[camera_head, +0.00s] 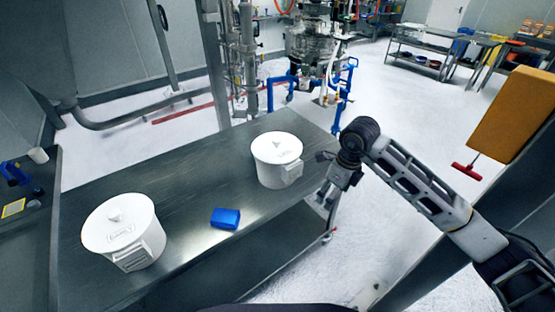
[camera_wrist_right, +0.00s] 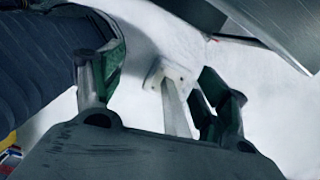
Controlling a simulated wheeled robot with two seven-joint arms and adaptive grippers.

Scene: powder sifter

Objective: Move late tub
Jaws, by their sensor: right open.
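Two white lidded tubs stand upright on a grey metal table (camera_head: 185,185). One tub (camera_head: 122,232) is at the table's near left, the other tub (camera_head: 278,162) at its right part. Both have labels on the lid and a tag on the side, too small to read, so I cannot tell which is the late tub. My right gripper (camera_head: 326,194) is just right of the right tub, near the table edge and apart from it. In the right wrist view the gripper (camera_wrist_right: 155,80) is open, with nothing between its fingers. My left gripper is not in view.
A blue block (camera_head: 225,218) lies on the table between the tubs. A dark side bench (camera_head: 30,240) with a blue tool (camera_head: 18,172) is at the left. Machinery with a blue frame (camera_head: 340,85) stands behind. A yellow-orange panel (camera_head: 513,113) is at the right.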

